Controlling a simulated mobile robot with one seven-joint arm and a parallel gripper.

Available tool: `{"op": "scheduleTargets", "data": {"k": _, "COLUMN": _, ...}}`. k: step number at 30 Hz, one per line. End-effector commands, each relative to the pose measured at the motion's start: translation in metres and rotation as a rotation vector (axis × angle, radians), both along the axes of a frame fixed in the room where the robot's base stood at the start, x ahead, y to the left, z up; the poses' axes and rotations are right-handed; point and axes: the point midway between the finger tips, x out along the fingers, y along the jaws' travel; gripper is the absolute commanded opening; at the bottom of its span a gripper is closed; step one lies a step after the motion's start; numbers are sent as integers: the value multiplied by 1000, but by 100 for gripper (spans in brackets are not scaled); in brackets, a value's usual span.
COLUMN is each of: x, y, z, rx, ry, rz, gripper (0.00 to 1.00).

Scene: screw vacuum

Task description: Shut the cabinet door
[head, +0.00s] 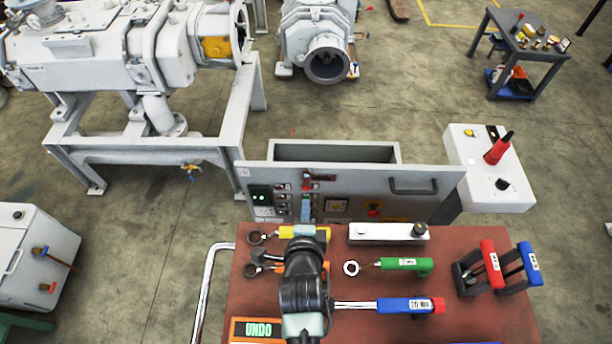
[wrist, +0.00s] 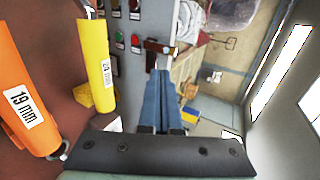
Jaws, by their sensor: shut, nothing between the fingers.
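The cabinet (head: 335,152) stands in the middle of the head view, behind a wide grey front panel (head: 350,203) with buttons, a red knob and a dark bar handle (head: 413,187) at its right. This panel looks like the door; I cannot tell how far it stands open. My gripper (head: 305,207) reaches over the table to the panel's left half, its fingers closed together. In the wrist view, its blue fingers (wrist: 166,95) lie side by side, with tips by a red-brown switch piece (wrist: 157,47) at the edge of the button panel (wrist: 119,42). Whether they touch it is unclear.
A red-brown table (head: 255,295) in front holds several coloured tools, including a green-handled one (head: 404,264) and a blue-handled one (head: 405,305). A white control box (head: 490,165) stands at the cabinet's right. A large vacuum machine (head: 110,60) is at left. Floor is open at right.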

Motion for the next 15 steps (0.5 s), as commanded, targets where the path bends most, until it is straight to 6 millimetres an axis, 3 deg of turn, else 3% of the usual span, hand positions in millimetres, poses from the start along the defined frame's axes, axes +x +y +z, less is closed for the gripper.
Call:
{"op": "scheduleTargets", "data": {"k": 12, "x": 54, "y": 1, "z": -28, "rx": 1, "ry": -2, "rz": 0, "gripper": 0}}
{"op": "scheduleTargets", "data": {"k": 15, "x": 69, "y": 0, "z": -26, "rx": 2, "ry": -3, "rz": -1, "gripper": 0}}
